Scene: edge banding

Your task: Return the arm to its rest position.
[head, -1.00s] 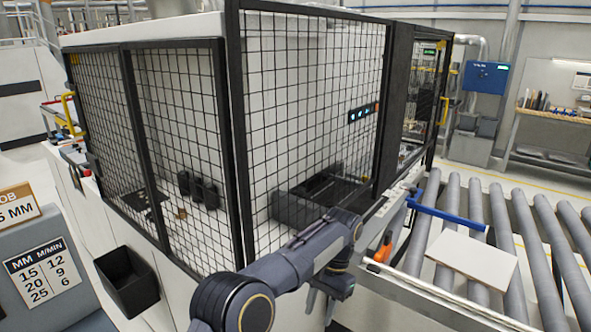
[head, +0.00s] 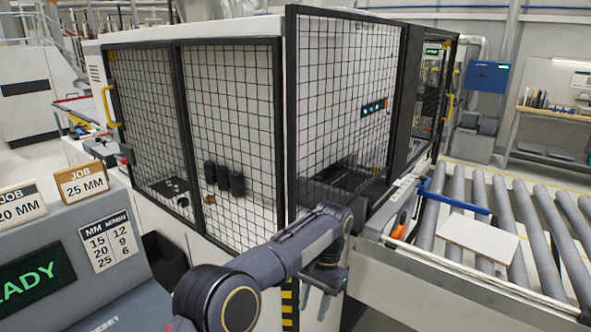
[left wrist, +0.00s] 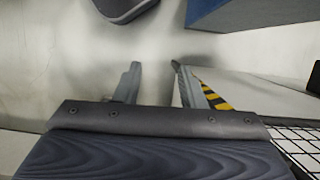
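My left arm (head: 285,252) reaches in from the bottom of the head view, in front of the fenced machine. My left gripper (head: 318,300) hangs below its wrist in the head view, partly hidden by the arm. In the left wrist view its two fingers (left wrist: 158,85) stand apart with nothing between them, over bare pale floor. A yellow-black striped edge shows beside the right-hand finger. My right gripper is in neither view.
The machine's mesh fence (head: 235,140) stands close behind my arm. A console (head: 60,260) with a READY screen is at the left, beside a dark bin (head: 165,260). A roller conveyor (head: 530,230) at the right carries a pale panel (head: 480,237). A blue bar (head: 455,200) lies behind it.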

